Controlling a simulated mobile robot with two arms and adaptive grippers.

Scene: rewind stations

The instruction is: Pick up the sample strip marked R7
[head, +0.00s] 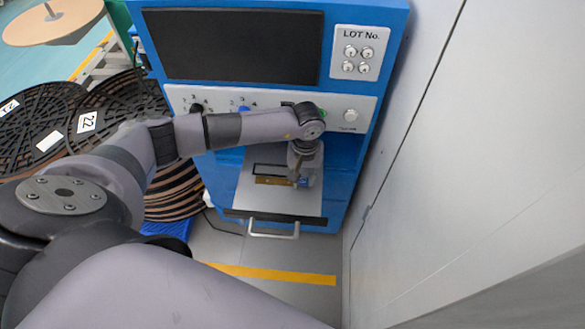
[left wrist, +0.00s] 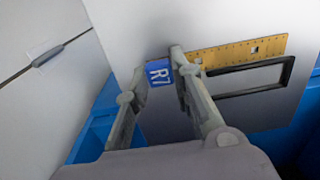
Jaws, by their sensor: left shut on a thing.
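The sample strip (left wrist: 238,53) is a flat yellow-brown bar with a blue end tag (left wrist: 159,74) that reads R7. In the left wrist view the two fingers of my left gripper (left wrist: 161,66) are shut on the blue tag end. The strip stretches away to the right, close to the pale surface of the tray. In the head view the strip (head: 269,181) shows beside my left gripper (head: 302,181), over the grey tray (head: 307,207). Whether the strip touches the tray, I cannot tell. My right gripper is not in view.
The blue machine (head: 226,156) has a dark screen (head: 232,46) and a button panel above the tray. The tray has a handle (head: 274,234) at its front. A black-rimmed slot (left wrist: 245,78) lies beside the strip. A pale wall (head: 440,160) stands close on the right; reels (head: 105,110) stand left.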

